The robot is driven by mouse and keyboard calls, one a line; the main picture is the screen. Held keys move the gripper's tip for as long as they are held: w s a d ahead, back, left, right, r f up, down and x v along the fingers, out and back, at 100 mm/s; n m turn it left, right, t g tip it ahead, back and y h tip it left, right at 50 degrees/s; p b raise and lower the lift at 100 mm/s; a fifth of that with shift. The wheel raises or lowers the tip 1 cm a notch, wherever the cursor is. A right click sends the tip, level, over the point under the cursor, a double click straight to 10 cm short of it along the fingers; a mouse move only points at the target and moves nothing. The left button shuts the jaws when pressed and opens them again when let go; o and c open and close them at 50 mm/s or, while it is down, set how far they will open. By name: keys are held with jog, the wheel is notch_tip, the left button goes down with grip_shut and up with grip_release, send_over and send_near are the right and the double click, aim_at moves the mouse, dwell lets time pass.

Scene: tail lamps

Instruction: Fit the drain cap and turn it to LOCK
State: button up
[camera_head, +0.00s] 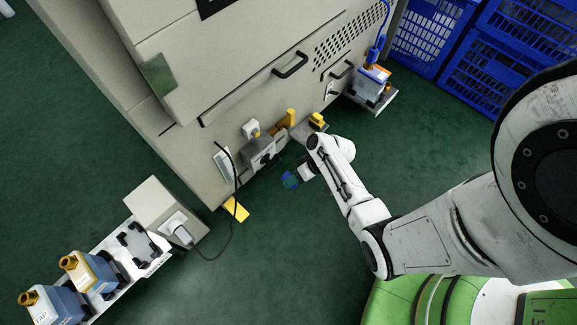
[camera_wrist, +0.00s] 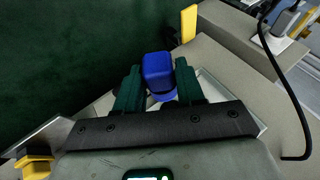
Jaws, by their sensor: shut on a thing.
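My gripper (camera_wrist: 158,72) is shut on a blue piece (camera_wrist: 157,66), seemingly the drain cap, held between its two dark green fingers. In the head view the gripper (camera_head: 291,181) hangs over the green floor in front of the machine, with the blue piece at its tip (camera_head: 289,180). The piece is apart from the machine's front. A grey fitting with dark parts (camera_head: 262,152) sticks out low on the machine, left of the gripper. I cannot make out the drain opening or any LOCK mark.
A yellow part (camera_head: 317,119) sits on a small shelf beside my wrist. A black cable (camera_head: 235,185) hangs left.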

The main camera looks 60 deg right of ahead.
jog(key=shift+w+d+b, duration=0.25)
jog(key=shift+w+b, duration=0.05)
jog(key=shift+w, duration=0.6)
jog(key=shift+w+d+b, duration=0.25)
jog(key=shift+w+b, duration=0.1)
jog(key=shift+w, duration=0.5)
jog(key=shift+w+d+b, duration=0.25)
jog(key=shift+w+b, duration=0.05)
jog(key=shift+w, duration=0.6)
jog(key=shift+w, duration=0.15)
jog(key=shift+w+d+b, duration=0.25)
jog(key=shift+w+b, duration=0.05)
jog(key=shift+w, duration=0.35)
jog(key=shift+w+d+b, duration=0.2)
jog(key=shift+w+b, duration=0.05)
jog(key=shift+w, duration=0.4)
jog(key=o, duration=1.2)
jog(key=shift+c, duration=0.2)
jog(key=shift+r, duration=0.1)
